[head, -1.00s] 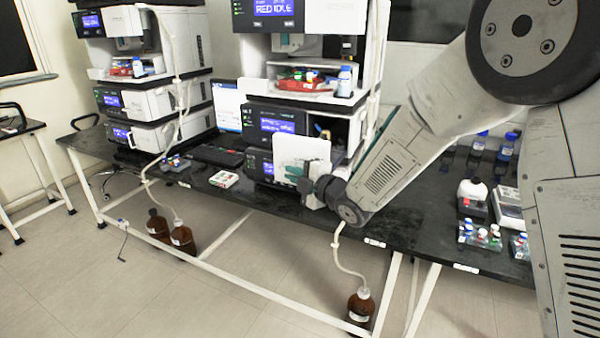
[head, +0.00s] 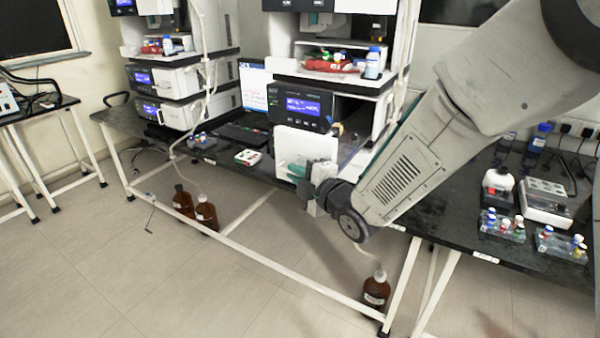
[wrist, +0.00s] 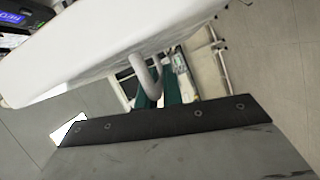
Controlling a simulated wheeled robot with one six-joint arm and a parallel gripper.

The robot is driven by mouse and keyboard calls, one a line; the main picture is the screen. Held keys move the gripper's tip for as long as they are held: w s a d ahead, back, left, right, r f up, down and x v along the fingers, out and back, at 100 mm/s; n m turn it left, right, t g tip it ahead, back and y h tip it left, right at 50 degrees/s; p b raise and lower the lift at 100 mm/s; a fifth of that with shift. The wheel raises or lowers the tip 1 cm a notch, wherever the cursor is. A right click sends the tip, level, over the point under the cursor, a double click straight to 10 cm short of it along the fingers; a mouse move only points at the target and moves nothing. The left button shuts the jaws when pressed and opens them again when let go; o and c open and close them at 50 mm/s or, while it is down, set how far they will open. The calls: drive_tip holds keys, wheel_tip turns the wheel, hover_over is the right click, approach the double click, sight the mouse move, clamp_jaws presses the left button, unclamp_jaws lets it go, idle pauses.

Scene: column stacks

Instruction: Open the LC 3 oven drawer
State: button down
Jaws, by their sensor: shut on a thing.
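The LC 3 oven drawer shows as a white square front panel (head: 308,146) low on the nearer instrument stack. It stands out in front of the stack, near the bench's front edge, and hides the lower module's screen. In the wrist view the white panel (wrist: 110,45) fills the upper left, with a curved grey handle (wrist: 147,72) on it. My gripper (head: 297,171) has teal fingers shut on this handle; they also show in the wrist view (wrist: 163,93). The exact contact is partly hidden by the handle and the gripper body.
The black bench (head: 455,217) carries a second instrument stack (head: 180,78) at left. A small box (head: 248,157) lies left of the panel. Tube racks (head: 502,226) and a white device (head: 546,203) stand at right. A brown bottle (head: 376,291) stands on the floor below the bench.

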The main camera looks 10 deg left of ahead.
drive_tip(key=c, duration=1.5)
unclamp_jaws()
drive_tip(key=shift+a, duration=0.2)
drive_tip(key=shift+c, duration=0.2)
drive_tip(key=shift+d, duration=0.1)
drive_tip(key=shift+d, duration=0.1)
drive_tip(key=shift+s+d, duration=0.15)
drive_tip(key=shift+d, duration=0.1)
drive_tip(key=v, duration=0.7)
